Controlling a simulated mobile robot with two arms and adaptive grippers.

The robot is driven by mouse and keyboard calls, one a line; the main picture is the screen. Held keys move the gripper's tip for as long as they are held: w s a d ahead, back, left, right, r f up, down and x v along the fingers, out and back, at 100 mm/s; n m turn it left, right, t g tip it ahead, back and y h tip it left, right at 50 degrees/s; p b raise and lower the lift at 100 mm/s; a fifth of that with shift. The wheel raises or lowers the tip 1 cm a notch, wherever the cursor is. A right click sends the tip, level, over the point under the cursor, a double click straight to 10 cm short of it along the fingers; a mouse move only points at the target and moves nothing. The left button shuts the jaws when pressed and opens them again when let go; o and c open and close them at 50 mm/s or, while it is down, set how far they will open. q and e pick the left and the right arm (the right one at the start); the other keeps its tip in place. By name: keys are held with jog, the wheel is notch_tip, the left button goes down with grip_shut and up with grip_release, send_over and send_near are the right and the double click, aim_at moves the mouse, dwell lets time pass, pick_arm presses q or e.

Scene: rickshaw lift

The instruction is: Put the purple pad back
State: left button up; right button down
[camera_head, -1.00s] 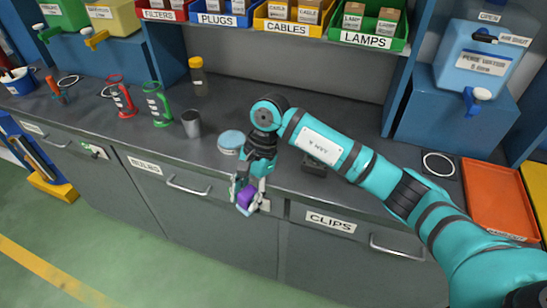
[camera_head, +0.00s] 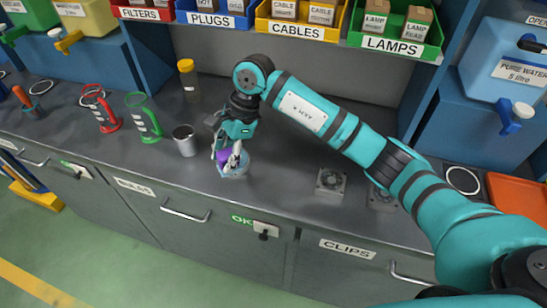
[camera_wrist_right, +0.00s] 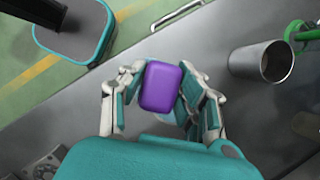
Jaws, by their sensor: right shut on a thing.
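The purple pad (camera_head: 224,156) is a small rounded block, held between the fingers of my right gripper (camera_head: 230,154). In the right wrist view the pad (camera_wrist_right: 160,87) sits clearly between the fingertips of the right gripper (camera_wrist_right: 158,88). The gripper is shut on it and points down over the grey counter. A pale blue round container (camera_head: 236,172) lies directly below and is partly hidden by the fingers. I cannot tell whether the pad touches it. My left gripper is not in view.
A grey metal cup (camera_head: 185,140) stands just left of the gripper. A yellow-capped jar (camera_head: 189,80) is behind. A green OK shows beside a switch plate (camera_head: 265,230) on the front.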

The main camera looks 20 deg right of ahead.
jog(key=d+p, duration=0.1)
jog(key=d, duration=0.1)
jog(key=s+d, duration=0.1)
jog(key=d, duration=0.2)
jog(key=d+p, duration=0.1)
jog(key=d, duration=0.1)
jog(key=shift+s+d+p, duration=0.2)
jog(key=shift+s+p, duration=0.05)
jog(key=shift+p, duration=0.05)
jog(key=d, duration=0.1)
jog(key=d+p, duration=0.1)
jog(key=d, duration=0.1)
jog(key=shift+s+d+f, duration=0.15)
jog(key=shift+d+f, duration=0.1)
jog(key=shift+f, duration=0.15)
jog(key=f+p, duration=0.2)
jog(key=f, duration=0.1)
jog(key=shift+d, duration=0.3)
jog(key=shift+f, duration=0.55)
jog(key=c, duration=1.1)
grip_release()
jog(key=shift+o, duration=0.9)
jog(key=shift+r, duration=0.1)
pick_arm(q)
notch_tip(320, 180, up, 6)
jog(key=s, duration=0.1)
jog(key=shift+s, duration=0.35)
